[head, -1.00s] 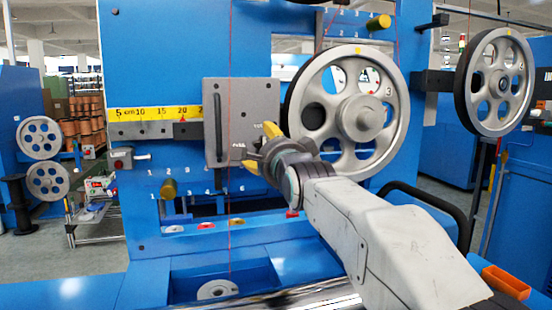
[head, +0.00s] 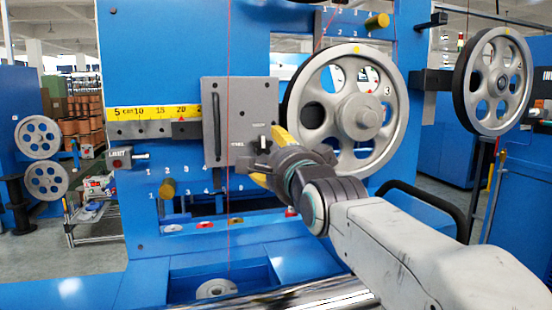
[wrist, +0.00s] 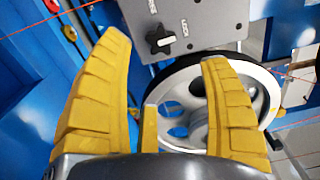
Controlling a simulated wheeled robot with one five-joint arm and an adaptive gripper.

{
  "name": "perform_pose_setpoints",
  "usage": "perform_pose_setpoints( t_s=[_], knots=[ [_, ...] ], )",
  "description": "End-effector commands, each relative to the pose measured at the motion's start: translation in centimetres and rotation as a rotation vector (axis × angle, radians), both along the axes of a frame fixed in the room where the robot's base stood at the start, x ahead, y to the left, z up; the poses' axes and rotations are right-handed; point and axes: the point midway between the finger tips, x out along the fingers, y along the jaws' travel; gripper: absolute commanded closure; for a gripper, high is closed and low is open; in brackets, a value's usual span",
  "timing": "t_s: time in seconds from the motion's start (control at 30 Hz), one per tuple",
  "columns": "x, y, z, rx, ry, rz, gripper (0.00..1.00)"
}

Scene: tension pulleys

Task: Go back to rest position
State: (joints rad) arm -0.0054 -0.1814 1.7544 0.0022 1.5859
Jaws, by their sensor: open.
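My gripper (head: 268,158) is open and empty in the head view, in front of the lower right part of a grey plate (head: 240,112) on the blue machine. Its yellow fingers stand apart in the wrist view (wrist: 165,95). A black-and-silver knob (wrist: 160,38) on the grey plate lies beyond the fingertips, apart from them. A large silver pulley wheel (head: 385,88) is right of my gripper; it also shows between and behind the fingers in the wrist view (wrist: 258,78). My forearm hides part of the machine's lower right.
A second pulley wheel (head: 497,80) hangs at the right. A yellow scale (head: 150,113) runs left of the plate. A thin red wire (head: 229,235) runs vertically before the machine.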

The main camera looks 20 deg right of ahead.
Motion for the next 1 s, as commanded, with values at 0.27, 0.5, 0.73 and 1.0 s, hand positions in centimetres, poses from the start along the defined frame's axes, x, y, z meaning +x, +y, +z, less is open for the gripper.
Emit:
perform_pose_setpoints(
  t_s=[0.27, 0.5, 0.73, 1.0],
  knots=[
    [-0.6, 0.0, 0.5, -0.065, 0.052, 0.001, 0.29],
    [-3.3, -0.1, 0.5, -0.316, 0.251, 0.039, 0.29],
    [-7.6, -0.2, -0.4, -0.597, 0.469, 0.147, 0.29],
    [-14.1, -0.3, -1.0, -0.901, 0.696, 0.357, 0.29]
  ],
)
